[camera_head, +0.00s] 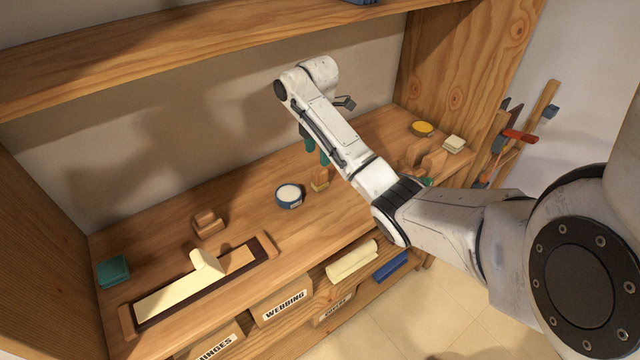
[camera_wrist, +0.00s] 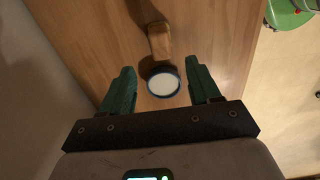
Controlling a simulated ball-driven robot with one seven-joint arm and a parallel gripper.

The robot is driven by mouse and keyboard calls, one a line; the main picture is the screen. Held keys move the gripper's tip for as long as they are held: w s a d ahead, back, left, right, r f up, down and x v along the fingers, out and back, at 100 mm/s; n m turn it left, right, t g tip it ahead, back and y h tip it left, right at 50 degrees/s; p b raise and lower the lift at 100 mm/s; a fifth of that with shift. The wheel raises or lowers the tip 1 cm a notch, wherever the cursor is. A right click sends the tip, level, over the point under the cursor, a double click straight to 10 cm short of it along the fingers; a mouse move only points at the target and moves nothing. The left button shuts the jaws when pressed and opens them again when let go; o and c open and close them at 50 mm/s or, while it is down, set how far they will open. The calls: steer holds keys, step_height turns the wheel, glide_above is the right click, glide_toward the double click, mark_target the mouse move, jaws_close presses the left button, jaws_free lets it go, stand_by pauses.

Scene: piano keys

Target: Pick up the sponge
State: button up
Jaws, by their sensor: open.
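Two things could be the sponge, and I cannot tell which. One is a teal block (camera_head: 113,270) at the left end of the wooden bench. Neither shows clearly in the wrist view. My gripper (camera_head: 318,152) is above the back middle of the bench, partly hidden by my arm. In the wrist view its green fingers (camera_wrist: 158,92) are apart with nothing held. A blue-rimmed jar with a white top (camera_wrist: 164,84) appears between them, below and apart from the fingertips.
The jar (camera_head: 289,195) stands beside a small wooden block (camera_head: 319,181). A long tray (camera_head: 196,289) with pale strips lies at the front left, a wooden block (camera_head: 207,223) behind it. A yellow round item (camera_head: 422,128) stands at the right. A shelf (camera_head: 200,50) overhangs the bench.

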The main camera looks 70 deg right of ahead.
mark_target(320, 170)
step_height(320, 170, down, 4)
steer(key=b, duration=0.3)
steer(key=shift+f, duration=0.2)
steer(key=shift+s+d+f, duration=0.2)
steer(key=shift+f, duration=0.15)
steer(key=shift+f+p, duration=0.45)
steer(key=shift+f, duration=1.05)
steer(key=c, duration=1)
